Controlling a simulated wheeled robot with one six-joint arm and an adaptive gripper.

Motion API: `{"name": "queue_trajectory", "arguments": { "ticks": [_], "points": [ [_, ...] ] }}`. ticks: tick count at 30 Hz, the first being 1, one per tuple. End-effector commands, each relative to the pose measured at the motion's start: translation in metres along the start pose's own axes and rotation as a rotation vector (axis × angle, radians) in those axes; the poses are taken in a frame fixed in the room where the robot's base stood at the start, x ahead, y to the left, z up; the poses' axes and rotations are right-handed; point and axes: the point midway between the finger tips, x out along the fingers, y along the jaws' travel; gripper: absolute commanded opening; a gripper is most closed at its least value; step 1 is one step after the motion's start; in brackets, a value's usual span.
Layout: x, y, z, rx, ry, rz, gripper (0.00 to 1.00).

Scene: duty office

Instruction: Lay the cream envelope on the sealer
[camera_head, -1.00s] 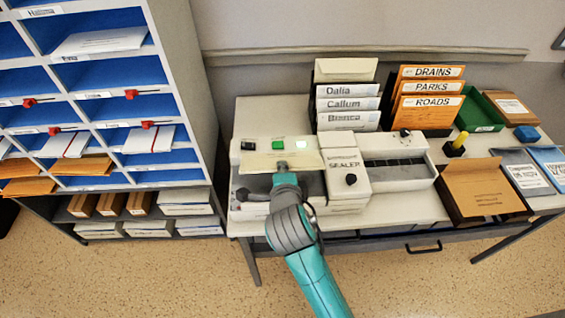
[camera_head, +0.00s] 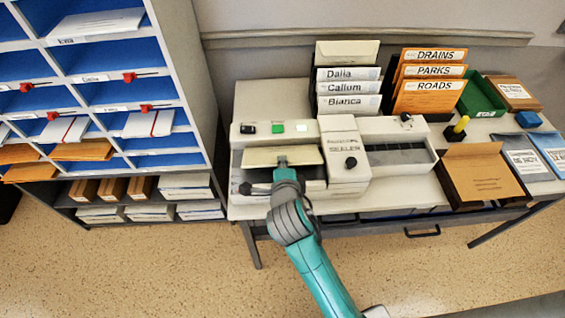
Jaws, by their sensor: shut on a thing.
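The cream envelope (camera_head: 262,158) is in my gripper (camera_head: 283,163), which is shut on its near edge. The envelope lies roughly flat over the back of the dark tray on the left part of the sealer (camera_head: 346,172). I cannot tell whether it touches the sealer or hovers just above it. The sealer is a cream machine with a black knob, and a black, a green and a lit pale button along its back panel. My gripper and wrist hide part of the tray; the fingertips are small in this view.
A rack of cream envelopes labelled Dalia, Callum and Bianca (camera_head: 348,88) and orange folders (camera_head: 430,82) stand behind the sealer. An open brown box (camera_head: 482,178) is at right, with a green tray (camera_head: 481,99) behind. A blue pigeonhole shelf (camera_head: 100,75) stands at left.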

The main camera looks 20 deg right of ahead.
Motion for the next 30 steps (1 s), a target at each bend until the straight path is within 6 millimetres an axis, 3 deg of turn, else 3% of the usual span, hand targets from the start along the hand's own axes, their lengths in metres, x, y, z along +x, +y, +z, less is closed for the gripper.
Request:
{"name": "queue_trajectory", "arguments": {
  "ticks": [6,9,11,22,30],
  "points": [
    [0.0,0.0,0.0,0.0,0.0,-0.001,0.0],
    [0.0,0.0,0.0,0.0,0.0,-0.001,0.28],
    [0.0,0.0,0.0,0.0,0.0,-0.001,0.38],
    [-0.005,0.0,0.001,-0.001,-0.001,0.0,0.38],
    [-0.048,0.0,0.001,-0.001,-0.004,-0.001,0.38]
  ]
}}
